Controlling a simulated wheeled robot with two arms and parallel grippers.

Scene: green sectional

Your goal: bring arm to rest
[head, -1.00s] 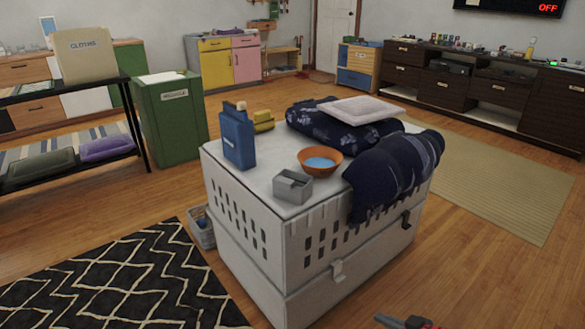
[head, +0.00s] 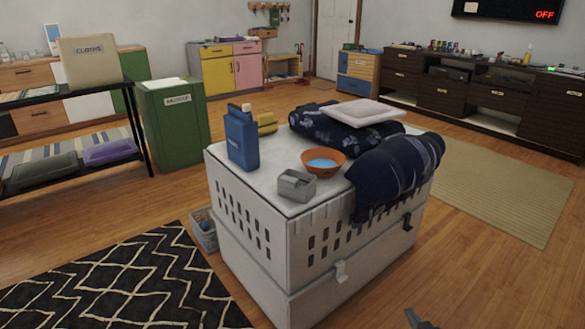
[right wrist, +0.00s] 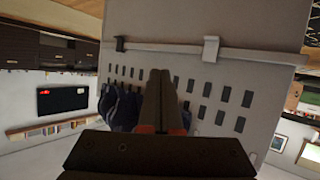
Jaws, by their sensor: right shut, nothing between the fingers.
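My right gripper (head: 420,320) shows only as a small dark tip at the bottom edge of the head view, right of the white crate (head: 262,285). In the right wrist view its two fingers (right wrist: 160,75) lie together, shut and empty. Behind them is the slotted side of the crate (right wrist: 255,85), upside down, with a gap that I cannot judge. The dark blue patterned cloth (right wrist: 120,105) hangs beside the fingers in that view. My left gripper is in neither view.
A green recycling bin (head: 175,130) is at left. Wooden floor (head: 470,270) right of the crate is clear.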

